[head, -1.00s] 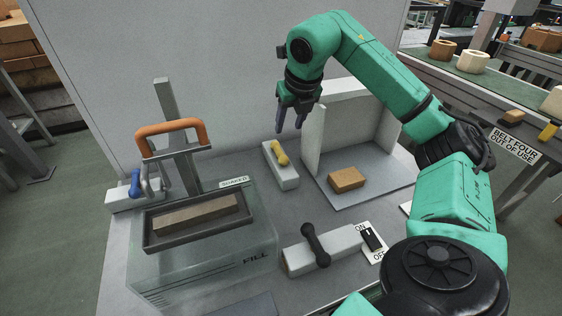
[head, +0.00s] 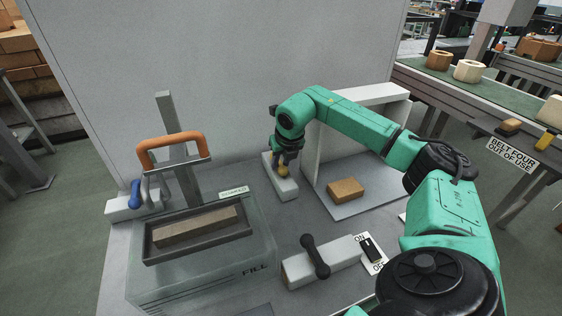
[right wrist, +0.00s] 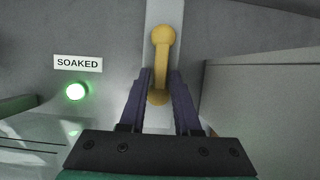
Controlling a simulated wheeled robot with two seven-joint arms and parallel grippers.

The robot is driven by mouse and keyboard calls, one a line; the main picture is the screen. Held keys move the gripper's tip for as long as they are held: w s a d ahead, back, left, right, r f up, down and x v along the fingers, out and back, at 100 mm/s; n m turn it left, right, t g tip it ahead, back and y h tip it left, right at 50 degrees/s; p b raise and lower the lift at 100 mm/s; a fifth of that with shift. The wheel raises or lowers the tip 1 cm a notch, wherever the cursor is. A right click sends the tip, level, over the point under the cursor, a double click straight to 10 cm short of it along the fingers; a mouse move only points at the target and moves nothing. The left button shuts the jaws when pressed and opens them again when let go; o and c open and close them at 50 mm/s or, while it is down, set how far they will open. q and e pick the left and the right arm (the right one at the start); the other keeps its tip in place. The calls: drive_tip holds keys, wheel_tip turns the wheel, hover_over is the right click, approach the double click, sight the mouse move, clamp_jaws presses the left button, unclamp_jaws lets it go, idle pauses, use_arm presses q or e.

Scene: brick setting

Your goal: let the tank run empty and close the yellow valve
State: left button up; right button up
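The yellow valve (head: 284,172) sits on a pale block behind the tank; its handle (right wrist: 162,50) fills the centre of the right wrist view. My right gripper (head: 286,158) is down at it, with its fingers (right wrist: 159,90) on either side of the handle's near knob. Whether they press on it or only straddle it is unclear. The clear tank (head: 205,283) is at the front left, marked FILL; its water level is hard to make out. A brick (head: 197,228) lies in a dark tray (head: 160,254) at the tank's top. My left gripper is out of view.
A green lamp (right wrist: 77,91) glows under the SOAKED label (right wrist: 78,63). A blue-handled valve (head: 136,194) is at left, a black-handled one (head: 315,256) in front, beside an ON/OFF switch (head: 371,250). An orange brick (head: 346,190) lies in an open-fronted booth (head: 370,203).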

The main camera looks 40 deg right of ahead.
clamp_jaws()
drive_tip(key=shift+w+a+m+h, duration=0.15)
drive_tip(key=shift+m+h, duration=0.25)
drive_tip(key=shift+m, duration=0.5)
drive_tip(key=o, duration=0.5)
unclamp_jaws()
drive_tip(key=v, duration=1.4)
drive_tip(key=shift+r, duration=0.35)
